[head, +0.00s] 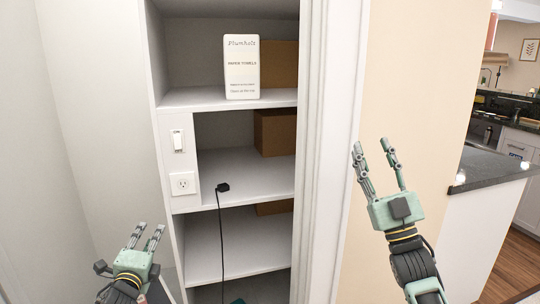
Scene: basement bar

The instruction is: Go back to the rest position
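My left gripper (147,237) is low at the left, in front of the shelf unit's left edge. Its two fingers stand apart and nothing shows between them. My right gripper (372,157) is raised at the right, in front of the beige wall (400,85). Its fingers are also spread, with nothing between them. Both grippers point up and away from me.
A switch (177,141) and outlet (182,184) are left. A dark counter (490,168) stands right.

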